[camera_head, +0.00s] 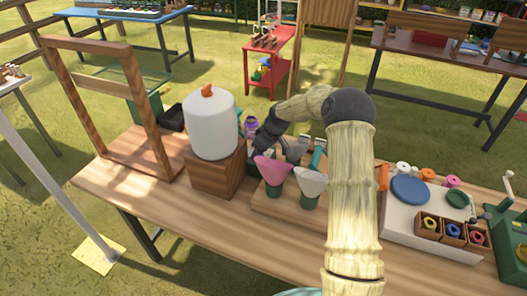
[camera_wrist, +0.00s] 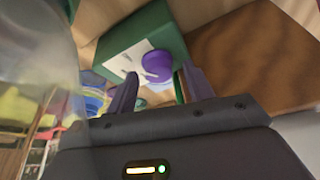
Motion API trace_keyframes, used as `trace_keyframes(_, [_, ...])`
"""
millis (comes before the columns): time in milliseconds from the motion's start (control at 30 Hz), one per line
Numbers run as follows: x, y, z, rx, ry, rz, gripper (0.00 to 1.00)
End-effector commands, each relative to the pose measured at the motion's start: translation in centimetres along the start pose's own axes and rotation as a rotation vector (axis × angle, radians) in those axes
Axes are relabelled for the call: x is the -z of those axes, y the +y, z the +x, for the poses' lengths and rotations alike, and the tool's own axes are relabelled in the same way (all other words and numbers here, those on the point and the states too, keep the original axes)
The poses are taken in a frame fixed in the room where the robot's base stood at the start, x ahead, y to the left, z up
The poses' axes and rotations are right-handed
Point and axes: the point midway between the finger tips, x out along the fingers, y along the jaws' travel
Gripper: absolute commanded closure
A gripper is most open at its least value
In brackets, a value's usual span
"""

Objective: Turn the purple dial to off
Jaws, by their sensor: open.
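The purple dial (camera_wrist: 157,66) sits on the pale face plate of a green box (camera_wrist: 142,42) in the wrist view. The plate has dark marks that are too blurred to read. My gripper (camera_wrist: 158,74) is open. One finger is on each side of the dial, and I cannot tell whether they touch it. In the head view my gripper (camera_head: 272,145) is low behind the pink and white cones, partly hidden by them and my arm. A small purple thing (camera_head: 251,125) shows beside it; I cannot tell whether it is the dial.
A white cylinder (camera_head: 211,125) with an orange top stands on a wooden block (camera_head: 215,168), left of my gripper. A pink cone (camera_head: 272,170) and a white cone (camera_head: 310,181) stand in front. A wooden frame (camera_head: 153,125) is at left, a white tray (camera_head: 399,221) at right.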

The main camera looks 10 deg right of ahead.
Motion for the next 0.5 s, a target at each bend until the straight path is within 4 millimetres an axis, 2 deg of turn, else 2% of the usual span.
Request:
trace_keyframes(167, [-0.1,0.2,-1.9,-0.004,0.002,0.002,0.48])
trace_keyframes(500, [-0.1,0.1,-8.5,-0.004,0.002,0.002,0.48])
